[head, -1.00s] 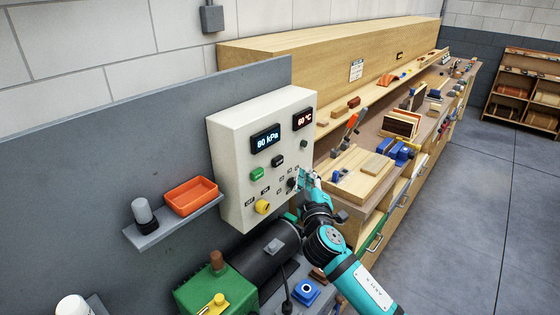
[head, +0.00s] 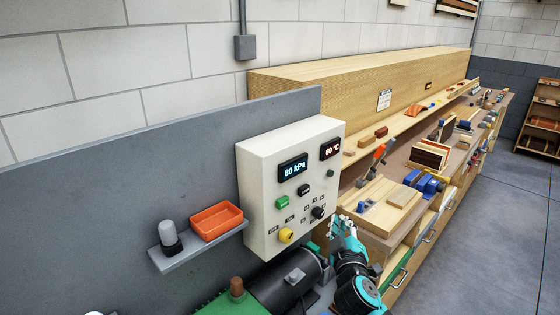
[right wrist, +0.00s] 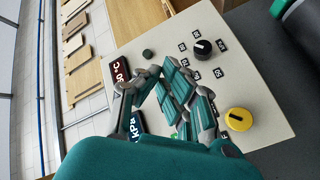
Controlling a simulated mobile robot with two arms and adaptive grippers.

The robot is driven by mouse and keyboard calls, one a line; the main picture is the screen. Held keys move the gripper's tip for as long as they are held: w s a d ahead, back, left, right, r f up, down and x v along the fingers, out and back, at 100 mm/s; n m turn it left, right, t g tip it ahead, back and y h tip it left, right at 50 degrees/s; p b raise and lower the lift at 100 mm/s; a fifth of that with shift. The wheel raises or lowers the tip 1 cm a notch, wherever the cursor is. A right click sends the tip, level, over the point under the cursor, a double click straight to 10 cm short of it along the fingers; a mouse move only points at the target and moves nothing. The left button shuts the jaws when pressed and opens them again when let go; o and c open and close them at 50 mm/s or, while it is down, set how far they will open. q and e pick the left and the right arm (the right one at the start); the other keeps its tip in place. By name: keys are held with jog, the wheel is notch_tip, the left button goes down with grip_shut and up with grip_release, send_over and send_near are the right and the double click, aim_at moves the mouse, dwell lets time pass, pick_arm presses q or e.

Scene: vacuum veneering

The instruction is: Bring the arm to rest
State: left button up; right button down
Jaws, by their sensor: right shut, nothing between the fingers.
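My right gripper (head: 341,228) is shut and empty, just off the lower right corner of the white control box (head: 262,222). In the right wrist view its fingers (right wrist: 152,82) are drawn together in front of the panel, with nothing between them. The black selector knob (head: 318,213) is apart from the fingers, up and left of them in the head view. The panel also has a yellow knob (head: 286,235), a green button (head: 282,202) and displays reading 80 kPa (head: 293,167) and 60 °C (head: 331,148).
A wooden workbench (head: 400,235) with boards, blue clamps and blocks runs right of the box. A shelf (head: 197,253) with an orange tray (head: 216,222) is on the left. A dark motor-like cylinder (head: 290,280) lies below the box. The floor (head: 500,240) is open at right.

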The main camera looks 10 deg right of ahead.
jog(key=s+d+f+m+g, duration=0.1)
jog(key=s+f+m+g, duration=0.4)
jog(key=s+f, duration=0.85)
jog(key=s+a+f+g+y, duration=0.15)
jog(key=s+f+g, duration=0.3)
jog(key=s, duration=0.75)
jog(key=s+a+f+g+y, duration=0.1)
jog(key=s+f+g+y, duration=0.3)
jog(key=s, duration=0.9)
notch_tip(320, 180, down, 29)
jog(key=s+g+h+b, duration=0.2)
jog(key=b, duration=0.2)
jog(key=s+d+f+g+b, duration=0.1)
jog(key=s+d+f+b, duration=0.1)
jog(key=s+f, duration=1.3)
notch_tip(320, 180, down, 2)
jog(key=shift+s+d+f, duration=0.1)
jog(key=shift+s+d, duration=0.2)
jog(key=shift+s, duration=0.05)
